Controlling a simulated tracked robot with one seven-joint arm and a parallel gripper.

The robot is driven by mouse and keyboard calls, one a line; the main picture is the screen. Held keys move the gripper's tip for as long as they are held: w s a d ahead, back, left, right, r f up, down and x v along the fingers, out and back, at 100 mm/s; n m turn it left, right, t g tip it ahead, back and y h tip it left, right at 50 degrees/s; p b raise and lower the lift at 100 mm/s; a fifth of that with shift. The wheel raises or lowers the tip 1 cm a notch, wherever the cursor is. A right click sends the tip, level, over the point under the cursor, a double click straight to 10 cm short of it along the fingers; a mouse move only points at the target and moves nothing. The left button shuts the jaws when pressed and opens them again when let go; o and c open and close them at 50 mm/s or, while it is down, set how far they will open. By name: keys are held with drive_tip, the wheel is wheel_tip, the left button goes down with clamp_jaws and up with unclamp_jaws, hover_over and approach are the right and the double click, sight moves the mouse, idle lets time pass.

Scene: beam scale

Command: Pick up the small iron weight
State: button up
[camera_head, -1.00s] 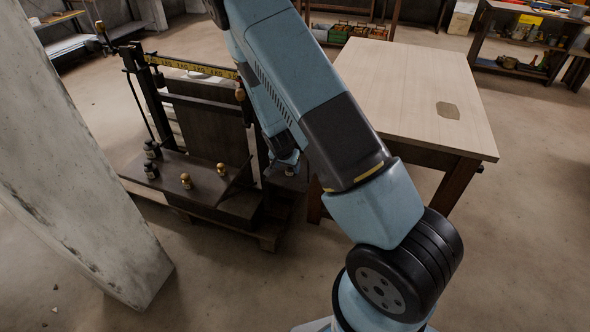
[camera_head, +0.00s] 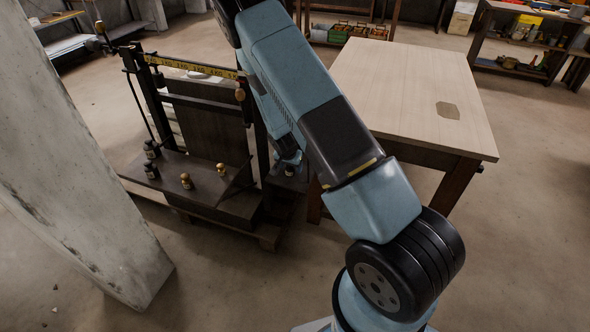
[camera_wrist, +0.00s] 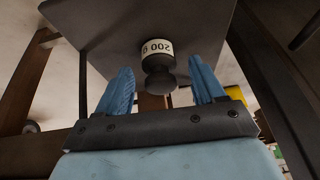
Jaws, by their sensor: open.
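A small dark weight (camera_wrist: 158,66) with a white "200 g" label shows in the wrist view, at a dark flat plate (camera_wrist: 95,22). My gripper (camera_wrist: 161,72) is open, with one blue finger on each side of the weight. Gaps show between the fingers and the weight, and I cannot tell its exact depth between them. In the head view my gripper (camera_head: 289,160) is low at the right side of the beam scale (camera_head: 205,118), partly covered by my arm. I cannot make out this weight there.
A wooden table (camera_head: 400,85) stands close to the right of my arm. A concrete pillar (camera_head: 75,170) is at the left. Open floor lies in front.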

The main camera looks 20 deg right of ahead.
drive_tip(key=shift+c, duration=0.4)
clamp_jaws()
